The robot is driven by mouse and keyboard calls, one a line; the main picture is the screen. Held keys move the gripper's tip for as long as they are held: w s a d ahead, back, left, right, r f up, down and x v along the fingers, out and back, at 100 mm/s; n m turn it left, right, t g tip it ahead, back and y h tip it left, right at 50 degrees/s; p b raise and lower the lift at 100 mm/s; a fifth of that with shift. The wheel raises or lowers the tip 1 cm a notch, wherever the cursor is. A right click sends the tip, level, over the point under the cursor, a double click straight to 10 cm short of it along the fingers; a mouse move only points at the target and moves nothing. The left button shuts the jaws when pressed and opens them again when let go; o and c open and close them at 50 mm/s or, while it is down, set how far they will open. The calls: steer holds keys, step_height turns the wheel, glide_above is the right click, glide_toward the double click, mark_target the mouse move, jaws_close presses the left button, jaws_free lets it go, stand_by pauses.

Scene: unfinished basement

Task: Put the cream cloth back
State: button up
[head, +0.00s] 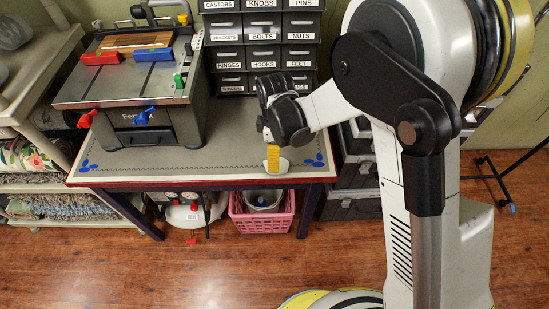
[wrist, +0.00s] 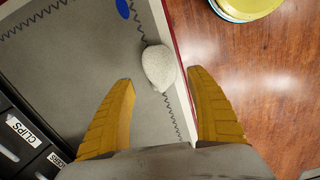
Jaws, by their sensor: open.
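A pale, rounded lump (wrist: 158,67), which looks like the cream cloth, lies on the grey worktop (wrist: 75,62) close to its red front edge. In the head view the cloth (head: 283,165) shows only in part, beside the yellow finger. My gripper (wrist: 161,77) is open and empty, pointing down. In the wrist view the cloth appears between and just beyond the two yellow fingertips, with gaps on both sides. In the head view my gripper (head: 272,160) is over the front right part of the worktop. I cannot tell its exact height.
A grey bench machine (head: 140,90) with red and blue clamps stands on the left of the worktop. A labelled drawer cabinet (head: 262,50) stands behind my gripper. A pink basket (head: 262,222) sits below. Shelves (head: 30,120) stand at left. The worktop's middle is clear.

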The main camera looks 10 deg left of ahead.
step_height(320, 180, up, 5)
steer(key=shift+f+p, duration=0.1)
steer(key=shift+p, duration=0.45)
steer(key=s+d+r+m+t+y, duration=0.1)
steer(key=d+r+m+t, duration=0.2)
steer(key=d+r+m, duration=0.8)
steer(key=s+d+r+m+t, duration=0.1)
steer(key=s+d+r+m, duration=0.1)
steer(key=d, duration=0.4)
steer(key=s+d+r+m+t, duration=0.1)
steer(key=s+d+r+m, duration=0.2)
steer(key=s+d+r, duration=0.1)
steer(key=s+d+r+m+t+h, duration=0.1)
steer(key=s+d+r+m+t, duration=0.1)
steer(key=s+d, duration=0.3)
steer(key=d+r+m, duration=0.1)
steer(key=d, duration=0.2)
steer(key=shift+d, duration=0.1)
